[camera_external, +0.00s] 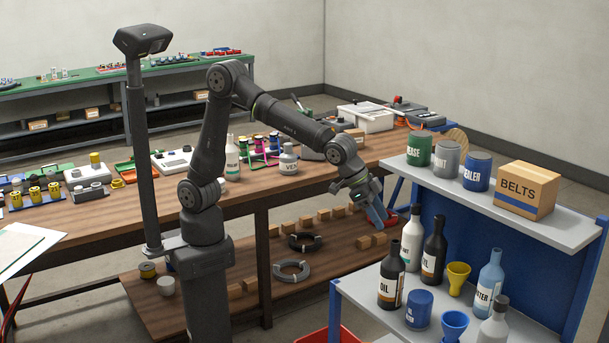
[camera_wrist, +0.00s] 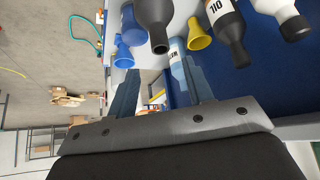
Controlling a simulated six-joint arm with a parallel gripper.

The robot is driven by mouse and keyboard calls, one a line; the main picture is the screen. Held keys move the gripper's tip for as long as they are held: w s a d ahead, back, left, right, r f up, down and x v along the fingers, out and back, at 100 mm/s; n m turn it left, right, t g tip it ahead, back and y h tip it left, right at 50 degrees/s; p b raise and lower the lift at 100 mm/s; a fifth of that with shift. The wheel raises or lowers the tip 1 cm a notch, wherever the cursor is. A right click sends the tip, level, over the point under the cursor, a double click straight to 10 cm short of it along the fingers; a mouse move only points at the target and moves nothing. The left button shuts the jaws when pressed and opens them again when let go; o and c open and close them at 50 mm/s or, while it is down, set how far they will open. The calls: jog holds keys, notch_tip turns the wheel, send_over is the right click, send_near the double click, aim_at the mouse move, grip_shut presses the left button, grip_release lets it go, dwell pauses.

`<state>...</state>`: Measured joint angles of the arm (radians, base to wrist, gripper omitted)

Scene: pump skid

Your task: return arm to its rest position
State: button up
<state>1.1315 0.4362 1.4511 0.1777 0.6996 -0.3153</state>
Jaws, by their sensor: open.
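My arm reaches right over the wooden workbench (camera_external: 300,169), bent at the elbow. My gripper (camera_external: 377,212) hangs off the bench's right end, pointing down, left of the blue-and-white shelf unit (camera_external: 440,187). In the wrist view my gripper (camera_wrist: 160,88) shows two fingers spread apart with nothing held between them. Beyond the fingers are shelf items: a light blue bottle (camera_wrist: 177,62), a yellow funnel (camera_wrist: 199,34) and a blue funnel (camera_wrist: 123,52). They look apart from the fingers, though the depth is hard to judge.
The upper shelf holds several cans and a BELTS box (camera_external: 526,190). The lower shelf holds an OIL bottle (camera_external: 390,276) and other bottles near my gripper. A white bottle (camera_external: 232,158) and a labelled jar (camera_external: 288,159) stand on the bench under my forearm. A camera post (camera_external: 141,150) stands beside my base.

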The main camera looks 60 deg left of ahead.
aim_at(398, 241)
jog(key=shift+s+a+r, duration=0.15)
jog(key=shift+a+r, duration=0.05)
jog(key=shift+r, duration=0.2)
jog(key=shift+f, duration=0.1)
jog(key=x, duration=1.2)
jog(key=shift+f, duration=0.1)
jog(key=shift+r, duration=1.2)
